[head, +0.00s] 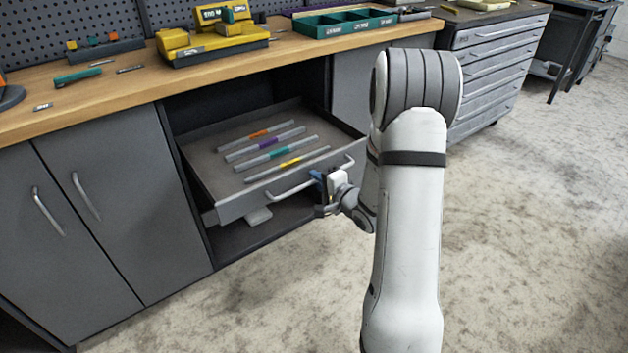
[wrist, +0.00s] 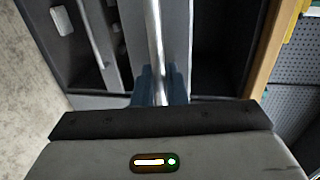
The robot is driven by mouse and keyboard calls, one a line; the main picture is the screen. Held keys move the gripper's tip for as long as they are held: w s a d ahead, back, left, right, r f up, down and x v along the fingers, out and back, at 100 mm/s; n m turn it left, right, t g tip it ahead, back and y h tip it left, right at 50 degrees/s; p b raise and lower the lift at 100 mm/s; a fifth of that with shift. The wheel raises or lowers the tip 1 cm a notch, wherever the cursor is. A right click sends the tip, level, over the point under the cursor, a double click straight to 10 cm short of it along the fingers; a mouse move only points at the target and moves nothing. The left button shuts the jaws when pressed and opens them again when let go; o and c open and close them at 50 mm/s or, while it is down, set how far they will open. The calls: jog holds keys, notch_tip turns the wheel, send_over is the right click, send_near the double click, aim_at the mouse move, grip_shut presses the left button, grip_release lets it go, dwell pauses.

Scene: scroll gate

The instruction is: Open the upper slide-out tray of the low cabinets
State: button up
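The upper slide-out tray (head: 215,168) is grey and stands pulled out from the open bay of the low cabinets in the head view. Its long bar handle (head: 286,190) runs across the front panel. My gripper (head: 326,184) is at this handle, right of its middle. In the wrist view the handle (wrist: 154,35) passes between the two blue fingers (wrist: 158,86), which look shut on it. The exact finger contact is small and partly hidden.
Several grey strips with coloured labels (head: 267,146) lie in the tray. A small pale piece (head: 258,217) shows below it. Closed cabinet doors (head: 75,220) stand at left, and a wooden worktop (head: 130,82) runs above. The floor (head: 250,300) in front is clear.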

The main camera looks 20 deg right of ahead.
jog(key=shift+o, duration=0.8)
jog(key=shift+w+d, duration=0.1)
jog(key=shift+d, duration=0.05)
jog(key=shift+o, duration=0.9)
jog(key=p+v, duration=0.2)
jog(key=v, duration=0.5)
jog(key=shift+s, duration=0.4)
jog(key=shift+r, duration=0.1)
